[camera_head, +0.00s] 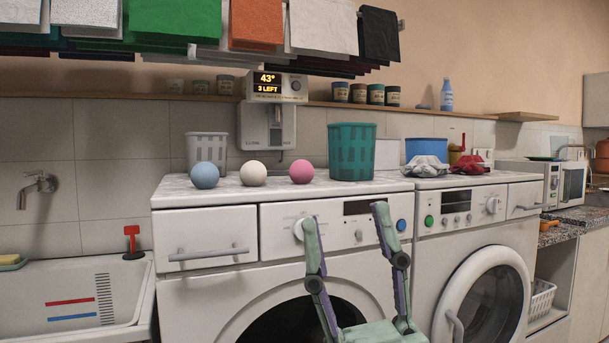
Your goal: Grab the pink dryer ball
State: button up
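The pink dryer ball (301,171) sits on top of the left washing machine (230,194). It is the rightmost of three balls in a row, beside a white ball (253,173) and a blue ball (205,175). My gripper (346,218) is in front of the machine's control panel, with its fingers pointing up and spread wide apart. It is open and empty, with its fingertips lower in the picture than the pink ball and to its right.
A teal basket (352,152) stands just right of the pink ball. A grey-white basket (207,148) stands behind the blue ball. A sink (75,300) is at left.

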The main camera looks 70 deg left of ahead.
aim_at(302, 171)
jog(key=i+l+u, duration=0.1)
jog(key=u, duration=0.35)
jog(key=i+l+u, duration=0.2)
jog(key=i+u, duration=0.25)
jog(key=l+u, duration=0.2)
jog(key=u, duration=0.25)
jog(key=i+l, duration=0.05)
